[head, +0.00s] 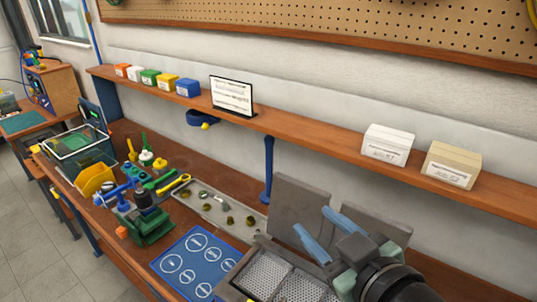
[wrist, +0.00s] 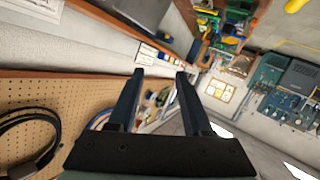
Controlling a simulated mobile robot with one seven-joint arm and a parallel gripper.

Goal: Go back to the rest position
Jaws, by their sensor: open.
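My gripper (head: 322,238) is at the lower right of the head view, above the metal case with perforated trays (head: 268,272). Its two blue-grey fingers are spread apart with nothing between them. In the wrist view my gripper (wrist: 160,78) also shows open and empty, with the room behind it tilted. The case's grey lid (head: 300,205) stands raised behind the fingers. My wrist hides the right part of the case.
The bench holds a blue mat (head: 190,262) with white circles, a grey tray (head: 245,228) of small parts, and a green vise (head: 152,228). A wooden shelf (head: 315,138) with boxes runs behind. A pegboard (wrist: 50,105) shows in the wrist view.

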